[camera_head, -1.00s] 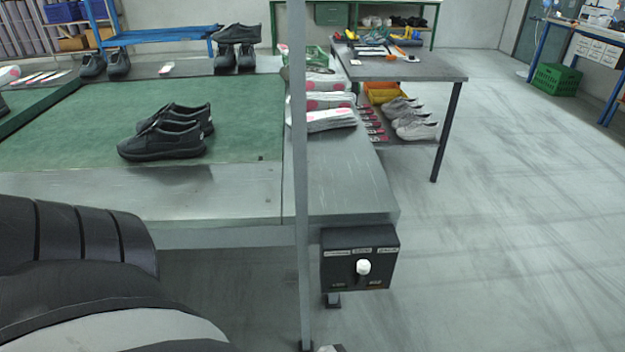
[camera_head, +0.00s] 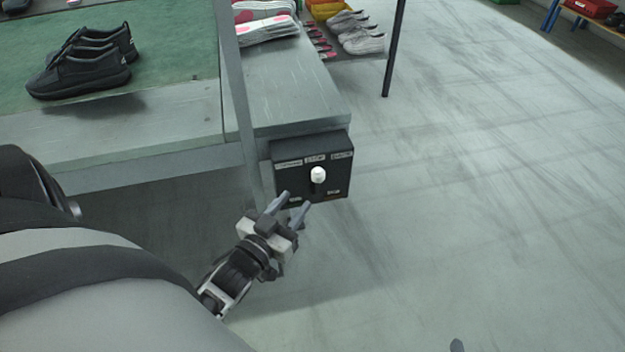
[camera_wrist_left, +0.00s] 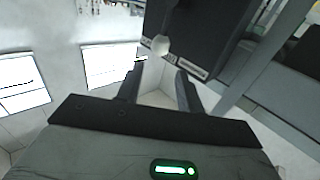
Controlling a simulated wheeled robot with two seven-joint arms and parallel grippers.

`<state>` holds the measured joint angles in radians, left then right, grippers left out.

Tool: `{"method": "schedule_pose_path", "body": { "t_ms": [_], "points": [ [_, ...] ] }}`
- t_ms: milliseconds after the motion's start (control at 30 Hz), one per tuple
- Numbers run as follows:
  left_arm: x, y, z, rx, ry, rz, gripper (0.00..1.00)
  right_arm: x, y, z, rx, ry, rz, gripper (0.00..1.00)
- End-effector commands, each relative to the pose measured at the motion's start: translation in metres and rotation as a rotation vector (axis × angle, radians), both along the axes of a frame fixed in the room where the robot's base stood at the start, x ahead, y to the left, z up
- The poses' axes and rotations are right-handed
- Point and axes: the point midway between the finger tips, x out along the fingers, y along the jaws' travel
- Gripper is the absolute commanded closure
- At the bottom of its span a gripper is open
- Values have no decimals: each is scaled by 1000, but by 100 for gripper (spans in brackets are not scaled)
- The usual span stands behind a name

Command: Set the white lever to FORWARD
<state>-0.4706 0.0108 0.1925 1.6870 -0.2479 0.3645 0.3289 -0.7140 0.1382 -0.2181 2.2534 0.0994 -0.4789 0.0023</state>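The white lever (camera_head: 318,174) is a white knob on the front of a black control box (camera_head: 341,180) fixed below the end of the conveyor table. It stands near the middle of the box, under a row of small labels too small to read. My left gripper (camera_head: 294,202) is just below and left of the knob, apart from it, with its two fingers spread and nothing between them. In the left wrist view the knob (camera_wrist_left: 160,45) shows beyond the open fingers (camera_wrist_left: 157,80), with the box behind it.
A grey metal post (camera_head: 236,100) rises just left of the box, close to my left gripper. Black shoes (camera_head: 80,75) stand on the green belt (camera_head: 180,40). A side table with light shoes (camera_head: 360,35) below is farther back.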

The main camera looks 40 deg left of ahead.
Motion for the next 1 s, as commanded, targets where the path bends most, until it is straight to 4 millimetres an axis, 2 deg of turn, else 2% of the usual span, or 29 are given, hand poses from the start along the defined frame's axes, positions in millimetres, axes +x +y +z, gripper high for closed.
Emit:
{"method": "schedule_pose_path", "body": {
  "t_ms": [33,200,400,600,833,867,900,1000],
  "points": [
    [13,1,1,1,-5,-1,63,0,0,-1,-2,-1,1,0],
    [48,4,0,0,-3,-1,63,0,0,-4,-4,-1,2,0],
    [76,5,0,0,-1,-1,63,0,0,-5,-5,-5,3,0],
    [86,6,0,0,0,-1,63,1,0,-5,-5,-8,3,0],
    [86,6,0,0,1,-1,63,1,0,-4,-5,-8,3,0],
    [86,6,0,0,1,-1,66,1,0,-4,-5,-8,4,0],
    [86,6,0,0,1,-1,77,1,0,-4,-5,-8,4,0],
    [86,6,0,0,1,-1,100,1,0,-4,-5,-8,4,0]
  ]
}}
